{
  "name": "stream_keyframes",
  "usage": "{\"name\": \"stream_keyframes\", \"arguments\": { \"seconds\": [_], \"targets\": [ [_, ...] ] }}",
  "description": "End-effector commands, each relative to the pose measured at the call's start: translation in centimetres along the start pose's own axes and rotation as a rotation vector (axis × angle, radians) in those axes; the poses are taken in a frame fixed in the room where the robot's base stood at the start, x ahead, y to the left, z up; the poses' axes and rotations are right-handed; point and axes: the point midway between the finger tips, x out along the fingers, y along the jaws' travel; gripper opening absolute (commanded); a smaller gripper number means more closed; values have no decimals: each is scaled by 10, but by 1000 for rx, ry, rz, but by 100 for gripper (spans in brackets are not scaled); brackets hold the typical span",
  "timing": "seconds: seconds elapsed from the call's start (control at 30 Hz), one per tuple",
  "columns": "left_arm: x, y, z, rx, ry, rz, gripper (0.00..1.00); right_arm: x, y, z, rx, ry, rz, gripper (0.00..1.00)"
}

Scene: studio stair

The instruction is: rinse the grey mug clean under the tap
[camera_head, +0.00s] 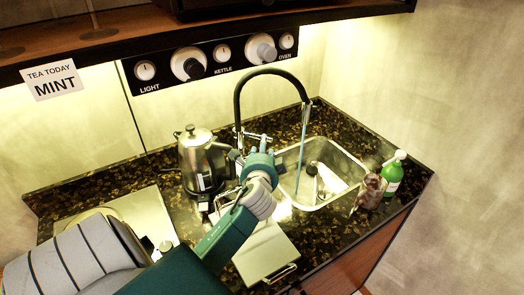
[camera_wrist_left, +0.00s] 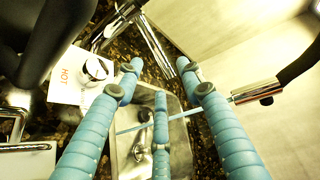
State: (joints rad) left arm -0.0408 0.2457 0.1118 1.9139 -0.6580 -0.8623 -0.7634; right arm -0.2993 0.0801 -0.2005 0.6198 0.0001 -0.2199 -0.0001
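A brownish, stained mug (camera_head: 371,191), probably the grey mug, stands on the dark counter right of the sink (camera_head: 345,158). The black-hosed tap (camera_head: 238,105) arches over the sink, and a thin bluish water stream (camera_head: 302,145) falls from its spout. In the left wrist view, the spout (camera_wrist_left: 257,91) has a red ring and the stream (camera_wrist_left: 150,124) crosses behind my fingers. My left gripper (camera_head: 260,150) is beside the tap's base, left of the sink. Its blue fingers (camera_wrist_left: 160,95) are spread with nothing visible between them. My right gripper is out of view.
A green pump bottle (camera_head: 394,174) stands beside the mug. A steel kettle (camera_head: 199,160) is close left of my gripper. A black-and-white item (camera_head: 313,170) shows in the sink. A shelf with knobs (camera_head: 187,64) hangs above. A HOT label (camera_wrist_left: 66,77) lies near the tap.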

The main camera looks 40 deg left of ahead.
Motion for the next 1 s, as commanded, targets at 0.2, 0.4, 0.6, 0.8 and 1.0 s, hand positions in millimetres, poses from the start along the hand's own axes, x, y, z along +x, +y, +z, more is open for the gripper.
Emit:
{"name": "stream_keyframes", "arguments": {
  "seconds": [0.2, 0.4, 0.6, 0.8, 1.0],
  "targets": [
    [-38, 1, 0, -2, 1, 1, 39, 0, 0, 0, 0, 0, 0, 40],
    [-51, 0, 0, -1, 0, 1, 39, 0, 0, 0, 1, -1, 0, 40],
    [-52, 0, 0, -1, 0, 1, 39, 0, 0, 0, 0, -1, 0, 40],
    [-52, 0, 0, -1, 0, 1, 39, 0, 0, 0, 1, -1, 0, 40],
    [-51, 0, 0, -1, 0, 1, 39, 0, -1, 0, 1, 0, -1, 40]
  ]
}}
